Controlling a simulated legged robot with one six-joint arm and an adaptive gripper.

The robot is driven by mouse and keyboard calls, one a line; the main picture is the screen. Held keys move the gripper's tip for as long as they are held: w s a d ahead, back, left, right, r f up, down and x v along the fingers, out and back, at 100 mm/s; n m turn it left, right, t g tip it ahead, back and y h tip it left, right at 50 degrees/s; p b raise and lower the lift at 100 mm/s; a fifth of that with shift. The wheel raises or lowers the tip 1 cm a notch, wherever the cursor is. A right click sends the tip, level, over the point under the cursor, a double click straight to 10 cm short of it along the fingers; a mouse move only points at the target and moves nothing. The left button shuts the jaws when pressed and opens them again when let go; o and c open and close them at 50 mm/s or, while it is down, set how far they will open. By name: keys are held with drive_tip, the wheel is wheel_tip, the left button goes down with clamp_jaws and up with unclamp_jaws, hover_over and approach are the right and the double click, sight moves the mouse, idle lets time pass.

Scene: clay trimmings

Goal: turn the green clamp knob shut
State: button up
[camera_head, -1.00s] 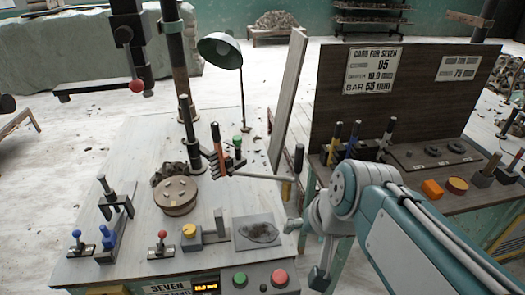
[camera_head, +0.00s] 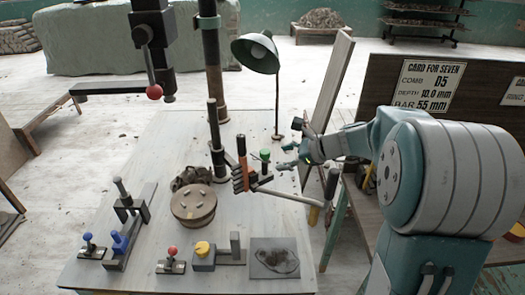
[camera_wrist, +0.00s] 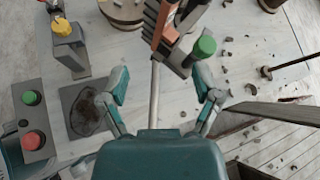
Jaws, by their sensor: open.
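The green clamp knob (camera_head: 265,154) stands upright beside the black toothed clamp block (camera_head: 240,180) and an orange-handled piece (camera_head: 242,150) on the light worktable. My gripper (camera_head: 289,156) is open and empty, just right of the knob, its fingers pointing left towards it. In the wrist view the knob (camera_wrist: 204,46) lies beyond the right fingertip, right of the midline between my open fingers (camera_wrist: 162,78). I see no contact between fingers and knob. A long pale rod (camera_wrist: 154,95) runs between the fingers from the clamp towards my palm.
A dark post (camera_head: 212,90) and a green lamp (camera_head: 256,54) stand behind the clamp. A round wooden disc (camera_head: 193,204) lies left of it. A board (camera_head: 333,80) leans at the right.

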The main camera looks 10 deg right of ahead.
sight(267, 151)
drive_tip(key=w+d+f+m+t, duration=0.2)
drive_tip(key=w+d+f+m, duration=0.1)
drive_tip(key=w+d+m, duration=0.15)
drive_tip(key=shift+y, duration=0.3)
drive_tip(key=x, duration=1)
drive_tip(key=shift+w+a+r, duration=0.15)
drive_tip(key=shift+w+r, duration=0.05)
drive_tip(key=shift+w, duration=0.4)
clamp_jaws()
